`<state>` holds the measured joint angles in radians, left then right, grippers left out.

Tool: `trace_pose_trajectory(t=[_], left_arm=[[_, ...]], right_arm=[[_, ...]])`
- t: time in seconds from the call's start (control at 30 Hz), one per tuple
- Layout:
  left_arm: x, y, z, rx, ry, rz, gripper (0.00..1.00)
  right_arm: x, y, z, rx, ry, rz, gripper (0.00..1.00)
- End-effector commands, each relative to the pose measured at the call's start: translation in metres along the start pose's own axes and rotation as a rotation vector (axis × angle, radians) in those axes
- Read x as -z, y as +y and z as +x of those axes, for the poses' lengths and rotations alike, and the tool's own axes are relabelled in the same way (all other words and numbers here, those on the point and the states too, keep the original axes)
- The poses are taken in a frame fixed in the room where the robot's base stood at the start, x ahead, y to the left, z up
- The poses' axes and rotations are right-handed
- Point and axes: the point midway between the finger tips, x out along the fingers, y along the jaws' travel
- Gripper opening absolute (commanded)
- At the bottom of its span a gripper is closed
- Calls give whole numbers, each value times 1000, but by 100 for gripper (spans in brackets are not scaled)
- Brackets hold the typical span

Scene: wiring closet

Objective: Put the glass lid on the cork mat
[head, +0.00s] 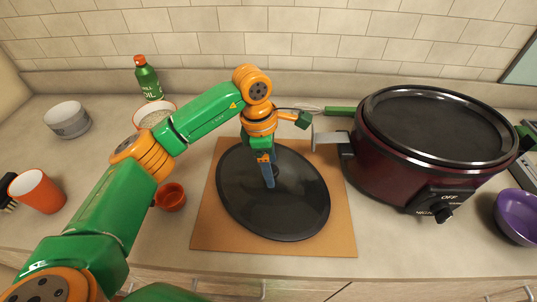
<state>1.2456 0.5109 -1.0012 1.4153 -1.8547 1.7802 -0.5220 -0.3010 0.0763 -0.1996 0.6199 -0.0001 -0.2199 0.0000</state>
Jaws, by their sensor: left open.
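The glass lid (285,215) is a large dark round disc with a black rim. It shows over the tan cork mat (215,235), inside the mat's visible edges, and looks to be resting on it. My left gripper (268,180) points down over the middle of the lid, with its blue fingers open. The fingers and wrist cover the lid's centre, so I cannot tell whether they touch its knob. My right gripper is not in view.
A dark red electric cooker (385,175) stands close on the right, with a purple bowl (517,216) beyond it. A small orange-red cup (171,196) sits left of the mat. Farther left are an orange cup (38,191), a grey bowl (67,119) and a green oil bottle (148,80).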

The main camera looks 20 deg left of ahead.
Motion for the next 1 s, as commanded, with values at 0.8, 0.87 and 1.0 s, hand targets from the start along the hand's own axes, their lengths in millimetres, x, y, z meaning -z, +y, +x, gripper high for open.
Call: trace_pose_trajectory(t=[0.8, 0.87, 1.0], left_arm=[[0, 0, -116, -1, -1, 0, 78], [0, 0, -116, -1, -1, 0, 78], [0, 0, -115, -1, -1, 0, 78]], right_arm=[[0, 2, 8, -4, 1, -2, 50], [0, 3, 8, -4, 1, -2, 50], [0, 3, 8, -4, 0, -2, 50]])
